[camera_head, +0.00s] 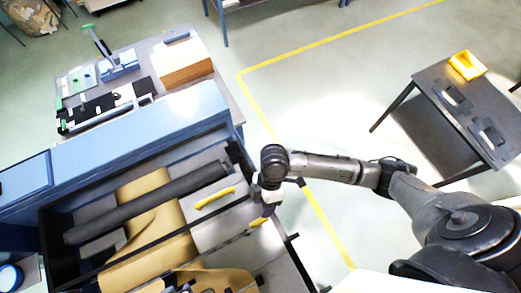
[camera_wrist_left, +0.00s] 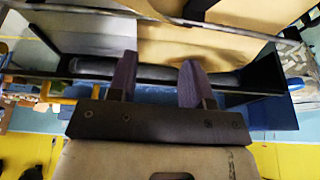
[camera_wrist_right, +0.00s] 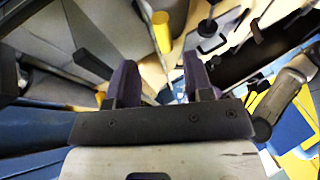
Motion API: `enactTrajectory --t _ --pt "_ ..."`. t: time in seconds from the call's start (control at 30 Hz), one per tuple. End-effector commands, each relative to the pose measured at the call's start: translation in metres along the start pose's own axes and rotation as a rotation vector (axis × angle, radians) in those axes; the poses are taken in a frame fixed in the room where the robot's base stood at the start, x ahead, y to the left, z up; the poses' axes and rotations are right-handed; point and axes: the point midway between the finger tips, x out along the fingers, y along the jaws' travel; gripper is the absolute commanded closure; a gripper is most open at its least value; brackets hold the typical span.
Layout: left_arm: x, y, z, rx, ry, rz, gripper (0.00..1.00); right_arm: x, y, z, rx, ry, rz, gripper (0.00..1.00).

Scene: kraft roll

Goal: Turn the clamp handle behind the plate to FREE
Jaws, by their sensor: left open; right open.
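My right gripper (camera_head: 266,203) hangs by the right end of the kraft machine, and its open, empty fingers show in the right wrist view (camera_wrist_right: 158,80). A small yellow grip (camera_head: 259,222) is just below it in the head view. A yellow grip (camera_wrist_right: 161,32) on a dark stem stands beyond its fingers in the right wrist view. A long yellow handle (camera_head: 215,198) lies over a pale plate (camera_head: 212,230). I cannot tell which yellow part is the clamp handle, and no FREE marking is readable. My left gripper (camera_wrist_left: 158,82) is open and empty, facing a dark roller (camera_wrist_left: 160,74).
Brown kraft paper (camera_head: 158,205) runs under the dark roller (camera_head: 150,203) in the machine. A dark bar crosses above the paper. A workbench (camera_head: 225,98) with a cardboard-coloured block (camera_head: 184,64) stands behind. A dark side table (camera_head: 440,125) with a yellow bin (camera_head: 467,65) stands right, with clear floor between.

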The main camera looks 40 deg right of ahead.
Motion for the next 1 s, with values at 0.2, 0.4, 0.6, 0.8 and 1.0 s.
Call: enactTrajectory --t 0.2,0.4,0.6,0.8,1.0 --pt "0.009 -0.001 0.003 0.004 0.000 -0.003 0.54 -0.036 0.000 0.001 -0.002 -0.001 0.002 0.53" --pt "0.011 -0.003 0.004 0.010 -0.001 -0.008 0.54 -0.055 0.000 0.000 0.000 0.000 -0.001 0.53" --pt "0.012 -0.004 0.004 0.013 -0.001 -0.010 0.54 -0.061 -0.001 0.000 0.000 -0.001 -0.002 0.53" --pt "0.012 -0.003 0.004 0.012 -0.001 -0.009 0.54 -0.062 -0.001 0.000 0.000 -0.001 -0.002 0.53" --pt "0.012 -0.002 0.004 0.006 0.000 -0.005 0.54 -0.064 0.005 -0.002 0.019 0.000 0.049 0.69"
